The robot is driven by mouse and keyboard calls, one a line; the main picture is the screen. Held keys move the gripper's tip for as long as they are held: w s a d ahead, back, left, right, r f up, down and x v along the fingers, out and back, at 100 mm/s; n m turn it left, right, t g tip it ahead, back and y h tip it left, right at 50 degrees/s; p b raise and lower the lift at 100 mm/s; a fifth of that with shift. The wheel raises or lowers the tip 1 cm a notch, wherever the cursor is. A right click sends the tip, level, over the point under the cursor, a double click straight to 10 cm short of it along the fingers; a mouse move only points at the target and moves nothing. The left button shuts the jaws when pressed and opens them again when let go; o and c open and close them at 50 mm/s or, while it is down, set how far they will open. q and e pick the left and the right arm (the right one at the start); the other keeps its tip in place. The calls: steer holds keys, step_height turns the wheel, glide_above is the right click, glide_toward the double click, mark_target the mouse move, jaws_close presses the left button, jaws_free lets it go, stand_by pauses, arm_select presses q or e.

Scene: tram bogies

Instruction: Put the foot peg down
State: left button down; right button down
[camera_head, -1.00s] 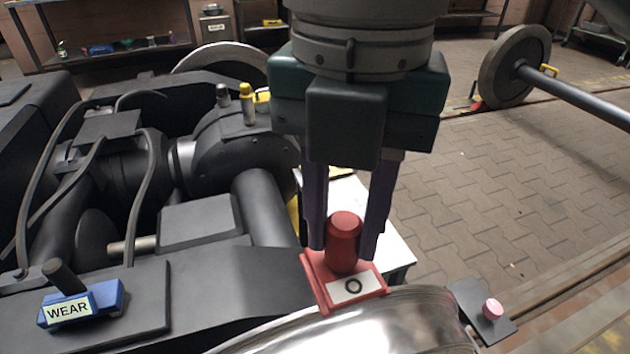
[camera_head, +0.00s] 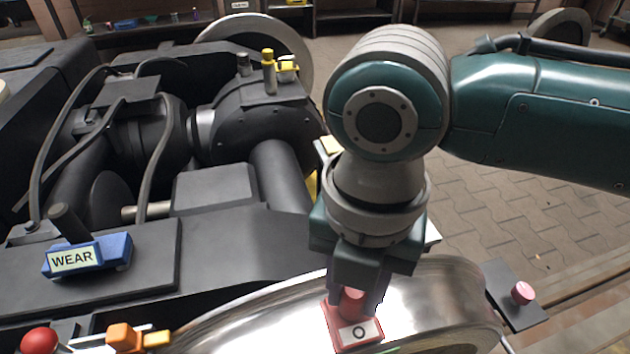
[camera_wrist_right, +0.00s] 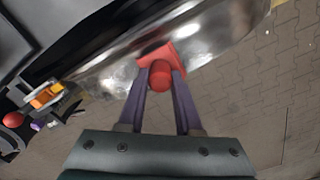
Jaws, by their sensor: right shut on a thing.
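The foot peg is a red peg on a square red foot (camera_head: 360,332) with a white label bearing a black ring. My right gripper (camera_head: 354,298) is shut on the upright red peg, one finger on each side. In the right wrist view the peg (camera_wrist_right: 160,75) sits between the purple fingers (camera_wrist_right: 158,88). The foot shows in front of the shiny wheel rim (camera_head: 440,295); I cannot tell whether they touch. My left gripper is not in view.
A blue block marked WEAR (camera_head: 88,257) stands on the dark bogie frame at left. A red ball (camera_head: 40,341) and an orange part (camera_head: 125,338) are at the lower left. A black plate with a pink knob (camera_head: 522,293) is right of the wheel. Paved floor lies beyond.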

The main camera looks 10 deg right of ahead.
steer(key=shift+r, duration=0.1)
steer(key=shift+f, duration=0.25)
steer(key=c, duration=0.6)
jaws_free()
